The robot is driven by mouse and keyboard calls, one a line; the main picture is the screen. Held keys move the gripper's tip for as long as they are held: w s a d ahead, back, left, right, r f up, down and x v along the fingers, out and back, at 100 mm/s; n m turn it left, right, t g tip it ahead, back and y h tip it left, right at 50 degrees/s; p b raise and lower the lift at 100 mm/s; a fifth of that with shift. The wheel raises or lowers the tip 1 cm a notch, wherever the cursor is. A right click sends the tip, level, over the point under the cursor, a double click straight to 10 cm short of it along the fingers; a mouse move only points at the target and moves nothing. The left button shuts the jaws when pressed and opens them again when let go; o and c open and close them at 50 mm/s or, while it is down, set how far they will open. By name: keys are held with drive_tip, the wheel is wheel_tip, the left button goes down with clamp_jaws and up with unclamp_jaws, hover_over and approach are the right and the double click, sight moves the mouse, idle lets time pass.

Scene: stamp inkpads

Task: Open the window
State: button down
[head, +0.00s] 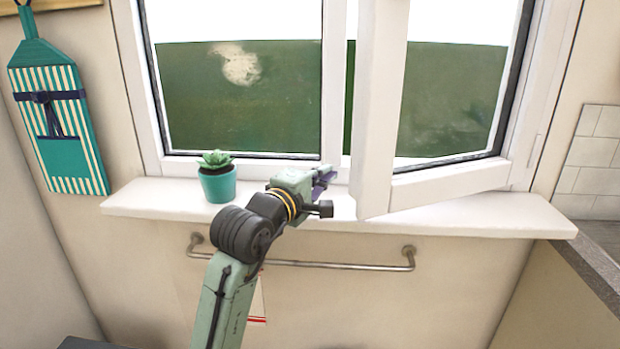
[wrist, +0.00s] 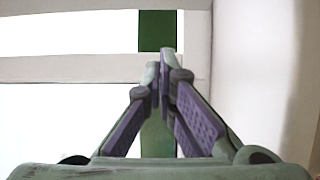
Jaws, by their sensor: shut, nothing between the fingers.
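The white window (head: 335,80) has two panes. Its right sash (head: 375,120) is swung inward at an angle, with its free edge standing out over the sill and a gap between it and the middle frame. The left pane (head: 240,95) sits flush in the frame. My gripper (head: 326,180) is just above the sill, to the left of the sash's free edge. In the wrist view my gripper (wrist: 160,62) has its fingertips together with nothing between them. A white upright surface (wrist: 255,70), likely the sash, stands close on the right there. I cannot tell whether they touch.
A white sill (head: 450,215) runs below the window. A small succulent in a teal pot (head: 217,180) stands on it, left of my gripper. A metal rail (head: 330,264) is under the sill. A striped apron-shaped board (head: 60,120) hangs on the left wall.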

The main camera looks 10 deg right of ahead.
drive_tip(key=shift+x, duration=1.05)
drive_tip(key=s, duration=0.2)
drive_tip(key=shift+s+d+p, duration=0.1)
drive_tip(key=shift+s+p, duration=0.3)
drive_tip(key=shift+s+d, duration=0.1)
drive_tip(key=shift+s, duration=0.6)
